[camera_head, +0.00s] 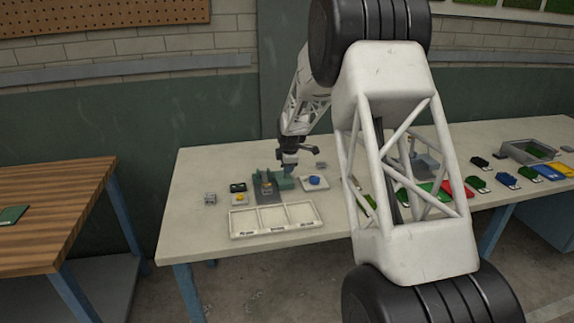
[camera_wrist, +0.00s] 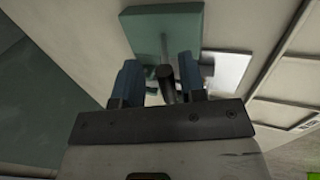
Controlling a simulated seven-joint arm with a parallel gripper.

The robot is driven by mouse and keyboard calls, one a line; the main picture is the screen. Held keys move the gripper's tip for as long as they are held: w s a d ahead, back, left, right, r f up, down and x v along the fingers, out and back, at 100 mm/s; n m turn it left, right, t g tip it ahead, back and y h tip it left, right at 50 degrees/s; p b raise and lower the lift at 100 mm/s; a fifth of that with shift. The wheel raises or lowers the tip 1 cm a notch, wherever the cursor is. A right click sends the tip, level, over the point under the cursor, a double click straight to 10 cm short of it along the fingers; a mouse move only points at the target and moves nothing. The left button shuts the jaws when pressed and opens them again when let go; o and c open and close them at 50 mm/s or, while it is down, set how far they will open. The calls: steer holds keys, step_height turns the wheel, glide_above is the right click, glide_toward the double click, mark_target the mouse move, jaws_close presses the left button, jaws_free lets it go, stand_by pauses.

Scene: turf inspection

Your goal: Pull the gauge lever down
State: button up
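The gauge (camera_head: 268,197) is a small green device on the pale workbench, left of centre in the head view. In the wrist view its green block (camera_wrist: 185,22) is at the top. A thin metal rod runs from the block to a dark cylindrical grip, which looks like the gauge lever (camera_wrist: 168,88). My gripper (camera_head: 287,171) is over the gauge, pointing down. In the wrist view my gripper (camera_wrist: 158,75) has its two blue fingers apart, one on each side of the lever's grip. A gap shows on the left; contact on the right is unclear.
A three-compartment tray (camera_head: 233,224) lies in front of the gauge. A blue button (camera_head: 314,181) is to its right; a yellow button (camera_head: 240,198) and a grey cube (camera_head: 210,198) are to its left. Several coloured pieces and a grey bin (camera_head: 508,150) are farther right.

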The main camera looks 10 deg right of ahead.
steer(key=shift+r, duration=0.25)
steer(key=v, duration=0.7)
steer(key=shift+s+r, duration=0.15)
steer(key=shift+r, duration=0.05)
stand_by(0.5)
steer(key=s+a+r+m, duration=0.1)
steer(key=s+r+m, duration=0.3)
steer(key=s, duration=0.6)
steer(key=s+a+r+m, duration=0.15)
steer(key=s+r, duration=0.35)
steer(key=s, duration=0.6)
steer(key=s+a+r+m, duration=0.1)
steer(key=s+r+m, duration=0.35)
steer(key=s, duration=0.55)
steer(key=s+f+m, duration=0.1)
steer(key=s+m, duration=0.3)
steer(key=s, duration=1.1)
steer(key=s+f+m+g, duration=0.1)
steer(key=s+m, duration=0.3)
steer(key=s, duration=1.2)
steer(key=shift+a+f, duration=0.45)
